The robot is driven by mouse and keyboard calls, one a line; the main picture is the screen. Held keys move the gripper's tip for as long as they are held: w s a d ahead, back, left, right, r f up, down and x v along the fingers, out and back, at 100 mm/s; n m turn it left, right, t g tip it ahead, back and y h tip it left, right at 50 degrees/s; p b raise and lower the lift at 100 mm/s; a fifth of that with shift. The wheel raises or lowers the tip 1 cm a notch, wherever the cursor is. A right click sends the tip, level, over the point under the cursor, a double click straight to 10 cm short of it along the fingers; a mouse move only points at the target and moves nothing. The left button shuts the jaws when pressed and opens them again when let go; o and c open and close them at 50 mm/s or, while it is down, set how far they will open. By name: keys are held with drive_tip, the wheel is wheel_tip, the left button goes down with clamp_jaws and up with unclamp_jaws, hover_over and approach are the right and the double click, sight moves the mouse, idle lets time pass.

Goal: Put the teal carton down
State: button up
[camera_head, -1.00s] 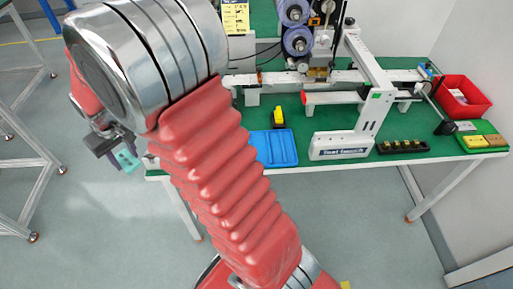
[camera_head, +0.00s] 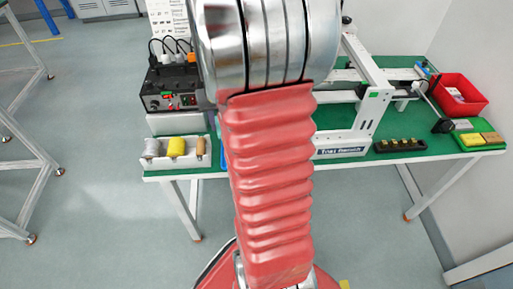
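The teal carton is not visible now. My arm, with its red bellows and metal joint, stands upright across the middle of the view and hides whatever is behind it. My gripper's fingers are hidden behind the arm, so I cannot see what they hold. The green-topped table shows a bare part of its surface (camera_head: 420,157) to the right of the arm.
A white holder (camera_head: 147,164) with white, yellow and tan items stands at the table's left end, before a black device (camera_head: 168,90). A white machine frame (camera_head: 352,140), a black block (camera_head: 388,147), a red bin (camera_head: 471,108) and a green tray (camera_head: 465,125) stand right.

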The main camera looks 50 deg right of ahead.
drive_tip(key=s+d+m, duration=0.2)
drive_tip(key=s+d, duration=0.4)
drive_tip(key=s, duration=0.3)
drive_tip(key=shift+d+r+m+h, duration=0.15)
drive_tip(key=shift+d+m+h, duration=0.05)
drive_tip(key=shift+m+h, duration=0.1)
drive_tip(key=shift+s+a+x, duration=0.15)
drive_tip(key=shift+x, duration=0.85)
drive_tip(key=shift+s+a+x, duration=0.15)
drive_tip(key=shift+x, duration=0.85)
drive_tip(key=shift+s+a+x, duration=0.15)
drive_tip(key=shift+x, duration=0.85)
drive_tip(key=shift+f, duration=0.2)
drive_tip(key=shift+s+a+x, duration=0.15)
drive_tip(key=shift+x, duration=0.75)
drive_tip(key=shift+s+a+x, duration=0.15)
drive_tip(key=shift+x, duration=0.8)
